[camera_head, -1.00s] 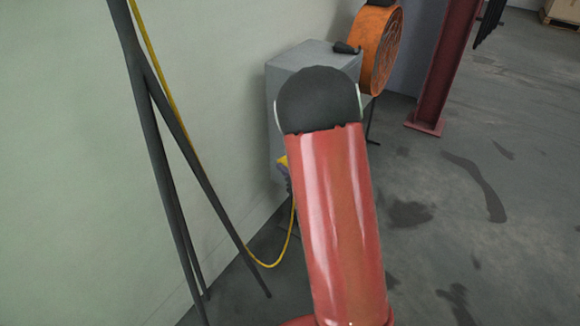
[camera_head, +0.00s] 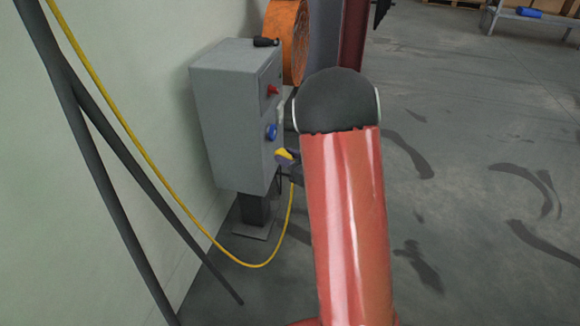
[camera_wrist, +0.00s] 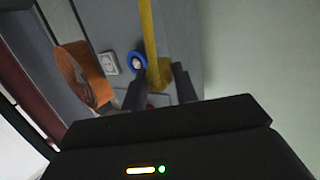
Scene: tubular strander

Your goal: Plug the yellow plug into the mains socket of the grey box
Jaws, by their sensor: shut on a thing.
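The grey box (camera_head: 215,115) stands on a post by the wall; it also shows in the wrist view (camera_wrist: 186,45). Its front carries a round blue fitting (camera_head: 271,131), also in the wrist view (camera_wrist: 136,62), and a red fitting (camera_head: 272,90). A white square socket (camera_wrist: 109,63) shows beside the blue one in the wrist view. My gripper (camera_wrist: 160,86) is shut on the yellow plug (camera_head: 284,155), in front of the box below the blue fitting. The plug (camera_wrist: 158,72) shows between the fingers. Whether it touches the box I cannot tell.
A yellow cable (camera_head: 152,187) hangs in a loop from upper left to the plug. Dark stand legs (camera_head: 110,190) stand at left near the wall. An orange round thing (camera_head: 287,35) is behind the box.

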